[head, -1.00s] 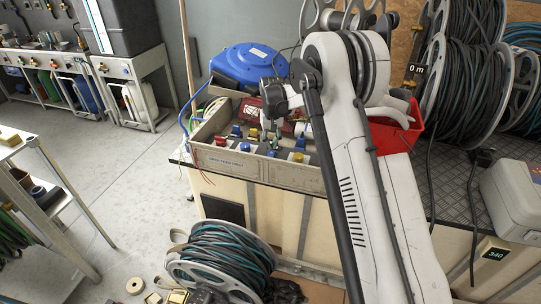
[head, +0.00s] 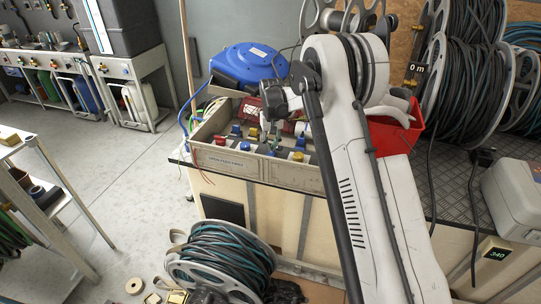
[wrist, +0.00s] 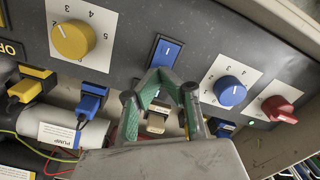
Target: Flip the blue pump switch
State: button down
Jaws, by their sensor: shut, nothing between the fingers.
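The blue rocker switch (wrist: 166,52), marked with a white line, sits in a black frame on a dark control panel in the upper middle of the wrist view. My gripper (wrist: 162,74) is shut and empty. Its green-grey fingertips meet at the lower edge of the switch in the picture, covering that end. I cannot tell whether they touch it. In the head view, the panel lies inside the grey open box (head: 225,160), with my arm reaching over it; the switch cannot be made out there.
A yellow knob (wrist: 73,40) is left of the switch; a blue knob (wrist: 230,91) and a red knob (wrist: 280,111) are to its right. Blue plugs (wrist: 90,100) and wires lie below. A blue hose reel (head: 248,64) stands behind the box, a red bin (head: 395,132) right.

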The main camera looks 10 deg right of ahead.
jog(key=shift+f+b, duration=0.55)
jog(key=shift+f, duration=0.25)
dwell(0.4)
jog(key=shift+r, duration=0.15)
jog(key=shift+r+p, duration=1.2)
jog(key=shift+r, duration=2.2)
